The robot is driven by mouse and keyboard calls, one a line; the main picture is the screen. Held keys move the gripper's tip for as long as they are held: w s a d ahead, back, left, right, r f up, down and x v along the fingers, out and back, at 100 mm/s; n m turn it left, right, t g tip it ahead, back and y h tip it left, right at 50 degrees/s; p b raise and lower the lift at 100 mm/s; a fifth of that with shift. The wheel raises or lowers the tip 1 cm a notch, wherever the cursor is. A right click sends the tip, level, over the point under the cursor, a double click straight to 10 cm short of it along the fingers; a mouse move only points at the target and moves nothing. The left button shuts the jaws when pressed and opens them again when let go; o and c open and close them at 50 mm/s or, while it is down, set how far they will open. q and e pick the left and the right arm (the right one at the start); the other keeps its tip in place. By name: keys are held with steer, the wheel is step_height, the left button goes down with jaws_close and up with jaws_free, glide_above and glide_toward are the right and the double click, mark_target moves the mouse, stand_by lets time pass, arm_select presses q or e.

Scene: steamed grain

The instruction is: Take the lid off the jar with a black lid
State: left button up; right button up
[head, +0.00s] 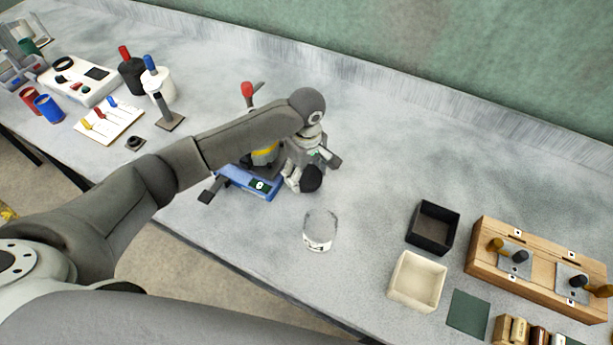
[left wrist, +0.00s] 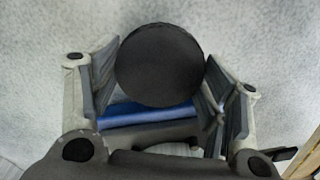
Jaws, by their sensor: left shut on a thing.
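The jar (head: 319,230) is a small clear vessel with a pale label, standing upright and open-topped near the front of the counter. The round black lid (head: 312,178) is apart from it, farther back in the head view. My left gripper (head: 303,174) is shut on the lid. In the left wrist view the lid (left wrist: 160,65) sits between the two finger pads of my left gripper (left wrist: 160,78), its flat black face showing. My right gripper is not in view.
A blue scale-like device (head: 238,181) stands beside and partly behind my left gripper. A black box (head: 433,228), a cream box (head: 417,281) and a wooden rack (head: 490,262) stand to the right. The counter between jar and boxes is clear.

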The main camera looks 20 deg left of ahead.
mark_target(306, 177)
arm_select(q)
steer(key=shift+s+f, duration=0.1)
steer(key=shift+f, duration=0.95)
steer(key=shift+f, duration=0.1)
steer(key=o, duration=1.1)
step_height(306, 177, up, 12)
steer(key=shift+r+b, duration=0.15)
steer(key=shift+b, duration=0.45)
